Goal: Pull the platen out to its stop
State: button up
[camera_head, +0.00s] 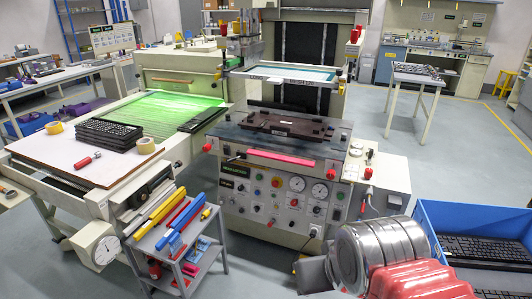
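The platen (236,133) is a dark flat plate on top of the printing machine in the middle. A dark brown fixture (287,126) sits on it. A pink-red bar (281,158) runs along the machine's front, just below the platen's front edge. My arm, silver and red, enters at the lower right. Its grey end, my gripper (312,274), is low in front of the machine, apart from the platen and the bar. Its fingers are not clear enough to tell whether they are open or shut.
A control panel (250,212) with dials and knobs faces forward. A small grey cart (203,258) with coloured rolls stands left of my gripper. A blue bin (450,213) with keyboards is at the right. A screen frame (284,80) hangs above the platen.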

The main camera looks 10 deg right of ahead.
aim_at(348, 155)
jog(key=u, duration=0.35)
jog(key=i, duration=1.25)
jog(key=u, duration=0.4)
